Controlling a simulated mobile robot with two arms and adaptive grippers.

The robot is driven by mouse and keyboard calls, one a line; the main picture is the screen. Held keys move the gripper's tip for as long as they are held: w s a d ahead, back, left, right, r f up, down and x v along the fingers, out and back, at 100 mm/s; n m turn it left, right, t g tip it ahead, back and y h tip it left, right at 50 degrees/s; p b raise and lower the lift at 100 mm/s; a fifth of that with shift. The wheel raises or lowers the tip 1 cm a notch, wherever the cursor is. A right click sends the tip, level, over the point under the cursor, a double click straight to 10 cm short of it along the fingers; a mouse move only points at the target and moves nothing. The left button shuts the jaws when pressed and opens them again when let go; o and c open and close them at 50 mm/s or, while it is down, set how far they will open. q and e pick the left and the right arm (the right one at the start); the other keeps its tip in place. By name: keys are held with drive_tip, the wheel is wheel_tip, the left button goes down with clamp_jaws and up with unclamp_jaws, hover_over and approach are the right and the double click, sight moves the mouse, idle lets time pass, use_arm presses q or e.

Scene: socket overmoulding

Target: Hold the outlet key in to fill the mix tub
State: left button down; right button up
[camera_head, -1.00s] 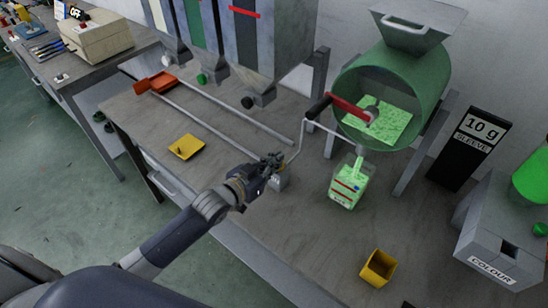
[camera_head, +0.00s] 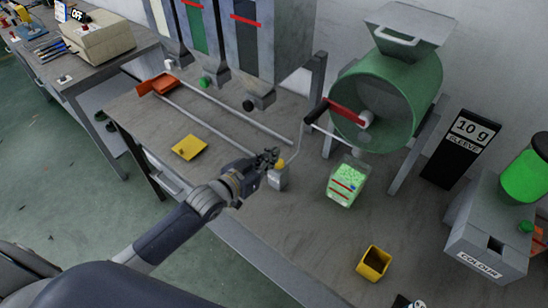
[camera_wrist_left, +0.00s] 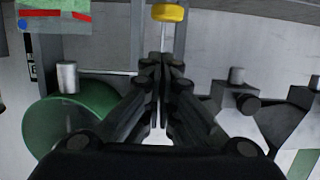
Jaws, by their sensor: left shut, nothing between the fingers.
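The outlet key is a yellow knob (camera_head: 281,164) on a small grey block on the bench; it also shows at the top of the left wrist view (camera_wrist_left: 168,13). My left gripper (camera_head: 270,157) is shut and empty, just left of the key, with a small gap seeming to show between them. The clear mix tub (camera_head: 346,187) with red lines holds bright green granules and stands under the green drum (camera_head: 400,85). No stream falls into it. The tub also shows at the upper left of the wrist view (camera_wrist_left: 55,17). My right gripper is not in view.
A crank with a red arm (camera_head: 343,110) sticks out from the drum. A yellow cup (camera_head: 374,263) stands at the front right, and a yellow tray (camera_head: 188,147) lies to the left. Hoppers, a 10 g sleeve display (camera_head: 468,143) and a colour unit (camera_head: 490,240) stand around the bench.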

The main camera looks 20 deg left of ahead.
use_arm(q)
drive_tip(key=b+v, duration=0.1)
drive_tip(key=v, duration=0.7)
drive_tip(key=shift+w+a, duration=0.1)
idle(0.9)
idle(0.5)
